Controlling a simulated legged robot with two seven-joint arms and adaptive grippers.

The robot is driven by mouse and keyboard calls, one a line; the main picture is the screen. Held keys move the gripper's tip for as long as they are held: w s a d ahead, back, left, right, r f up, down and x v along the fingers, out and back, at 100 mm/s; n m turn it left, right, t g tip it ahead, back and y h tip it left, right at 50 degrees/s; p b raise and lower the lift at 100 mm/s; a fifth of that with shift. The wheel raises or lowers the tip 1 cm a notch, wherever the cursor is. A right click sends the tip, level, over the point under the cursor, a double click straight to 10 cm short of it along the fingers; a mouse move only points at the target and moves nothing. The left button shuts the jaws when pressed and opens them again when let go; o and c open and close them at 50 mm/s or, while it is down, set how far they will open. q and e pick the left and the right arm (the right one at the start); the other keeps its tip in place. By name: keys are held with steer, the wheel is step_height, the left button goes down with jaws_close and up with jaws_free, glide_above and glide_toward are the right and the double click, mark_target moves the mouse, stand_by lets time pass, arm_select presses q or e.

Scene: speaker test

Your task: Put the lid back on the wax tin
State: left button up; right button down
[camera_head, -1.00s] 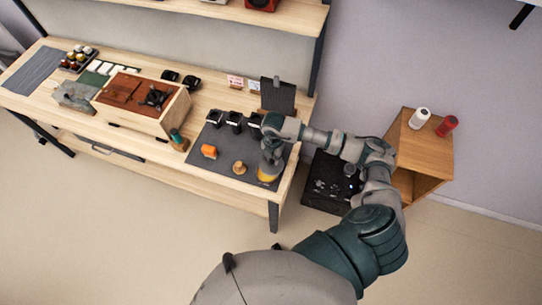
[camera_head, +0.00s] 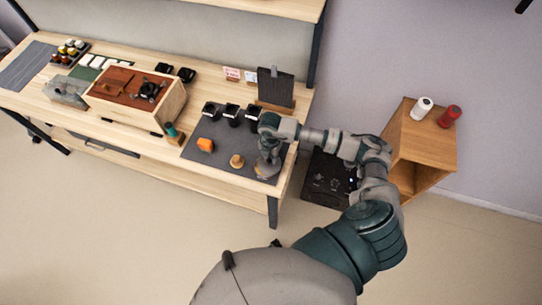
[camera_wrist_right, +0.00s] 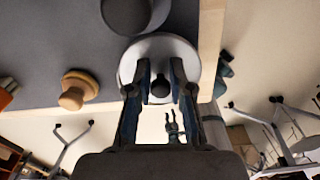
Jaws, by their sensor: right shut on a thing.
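My right gripper (camera_head: 269,160) points down over the right end of the dark mat (camera_head: 222,167). In the right wrist view, its two fingers (camera_wrist_right: 160,84) are closed around the dark knob (camera_wrist_right: 160,90) of a round, pale silver lid (camera_wrist_right: 160,48). The lid also shows in the head view (camera_head: 268,173), just under the gripper and looking about level. The wax tin does not show clearly; the lid and gripper cover the place where yellow showed before. I cannot tell whether the lid touches the tin. My left gripper is not in view.
A dark board (camera_head: 275,88) stands at the back. The bench's right edge is close to the gripper.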

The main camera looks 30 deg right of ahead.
mark_target(262, 165)
steer(key=shift+a+r, duration=0.1)
steer(key=shift+a, duration=0.25)
steer(key=shift+a+r, duration=0.15)
steer(key=shift+a, duration=0.45)
steer(key=shift+a+r, duration=0.15)
steer(key=shift+a, duration=0.55)
steer(key=shift+d, duration=0.5)
steer(key=shift+d+p, duration=0.15)
steer(key=shift+p, duration=0.2)
steer(key=shift+a, duration=0.45)
steer(key=shift+a+r, duration=0.15)
steer(key=shift+a, duration=0.3)
steer(key=shift+d, duration=0.6)
steer(key=shift+d+f, duration=0.2)
steer(key=shift+d, duration=0.05)
steer(key=shift+d+f, duration=0.1)
steer(key=shift+d, duration=0.2)
steer(key=shift+a, duration=0.2)
steer(key=shift+d, duration=0.1)
steer(key=shift+d+f+b, duration=0.1)
steer(key=shift+d+b, duration=0.2)
steer(key=shift+d, duration=0.5)
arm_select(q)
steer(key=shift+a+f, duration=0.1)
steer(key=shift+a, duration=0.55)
arm_select(e)
steer(key=shift+a, duration=0.2)
